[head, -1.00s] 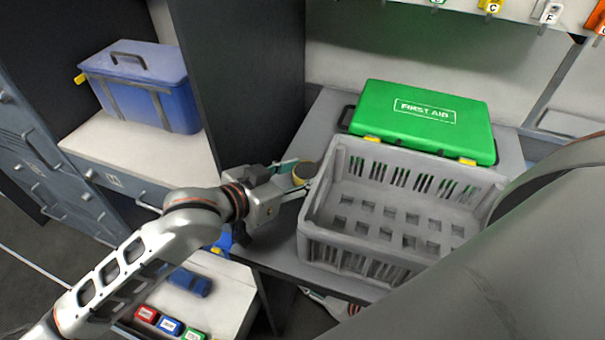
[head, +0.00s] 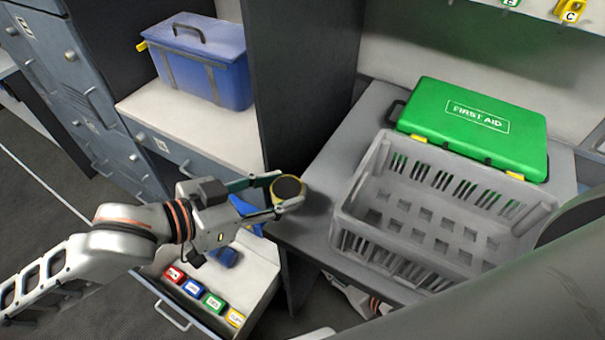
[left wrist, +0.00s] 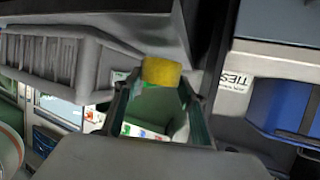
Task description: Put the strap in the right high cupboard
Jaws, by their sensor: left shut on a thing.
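The strap (head: 287,188) looks like a small round roll, yellow around the edge with a dark face. My left gripper (head: 285,191) is shut on it and holds it in the air, left of the grey crate and above the open drawer. In the left wrist view the strap (left wrist: 162,72) shows as a yellow band between the fingertips. What seems to be part of my right gripper (head: 350,292) shows low under the worktop; its jaws are not clear. I cannot make out the right high cupboard in these views.
An empty grey crate (head: 350,212) stands on the worktop (head: 322,190), with a green first aid case (head: 475,125) behind it. A dark upright panel (head: 300,80) separates these from a blue box (head: 205,65). An open drawer (head: 262,285) holds several coloured items.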

